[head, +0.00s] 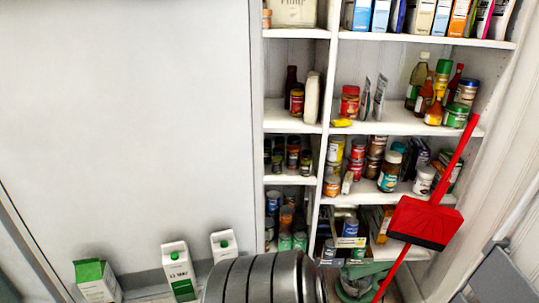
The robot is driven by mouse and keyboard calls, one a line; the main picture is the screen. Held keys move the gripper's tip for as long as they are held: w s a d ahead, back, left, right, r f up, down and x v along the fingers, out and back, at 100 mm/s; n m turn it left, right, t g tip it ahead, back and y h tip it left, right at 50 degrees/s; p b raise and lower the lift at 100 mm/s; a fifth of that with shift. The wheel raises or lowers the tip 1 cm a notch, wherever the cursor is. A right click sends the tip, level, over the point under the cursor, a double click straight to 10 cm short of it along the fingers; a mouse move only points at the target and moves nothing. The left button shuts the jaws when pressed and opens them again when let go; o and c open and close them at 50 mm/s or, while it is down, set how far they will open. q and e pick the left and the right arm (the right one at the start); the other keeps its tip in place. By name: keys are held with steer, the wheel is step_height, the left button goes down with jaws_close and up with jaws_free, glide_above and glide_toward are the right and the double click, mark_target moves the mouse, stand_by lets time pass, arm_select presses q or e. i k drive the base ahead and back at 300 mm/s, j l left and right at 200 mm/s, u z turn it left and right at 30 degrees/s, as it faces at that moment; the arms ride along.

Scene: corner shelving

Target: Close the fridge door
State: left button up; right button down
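A large flat white panel (130,120) fills the left half of the head view. It may be the fridge or its door, but I cannot tell which, nor how far the door stands open. No handle shows on it. Milk cartons stand along its lower edge: one with a green top (97,280) at the left, a taller one (178,270) to its right and a third (223,245) farther right. Neither of my grippers is in view.
White shelves (420,125) with jars, bottles and boxes stand at the right. A red dustpan (425,222) with a long handle leans in front of them. A dark ribbed cylinder at the bottom centre hides some floor; I cannot tell whether it is mine.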

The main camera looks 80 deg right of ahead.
mark_target(130, 129)
steer(key=k+l+z, duration=0.1)
steer(key=l+z, duration=0.85)
steer(key=l, duration=0.15)
